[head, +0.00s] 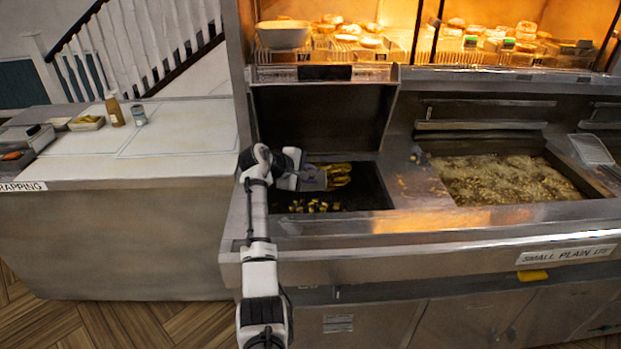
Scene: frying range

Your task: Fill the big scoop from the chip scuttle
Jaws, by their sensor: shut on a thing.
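The chip scuttle (373,196) is the dark recessed well in the steel range, left of the fryer. A small pile of chips (312,206) lies near its front left. My gripper (302,179) is over the left part of the scuttle, shut on the big scoop (314,178). The scoop is a grey metal shape pointing right, and its handle is hidden by my gripper. Yellow chips (339,173) show at the scoop's right end. I cannot tell whether all of them are in the scoop or some lie behind it.
A fryer of bubbling oil (505,178) is right of the scuttle. A lit cabinet with food (345,40) stands above and behind. A pale wrapping counter (165,150) with a sauce bottle (114,110) and a tin (138,115) is at left. The range's front ledge (410,240) is mostly clear.

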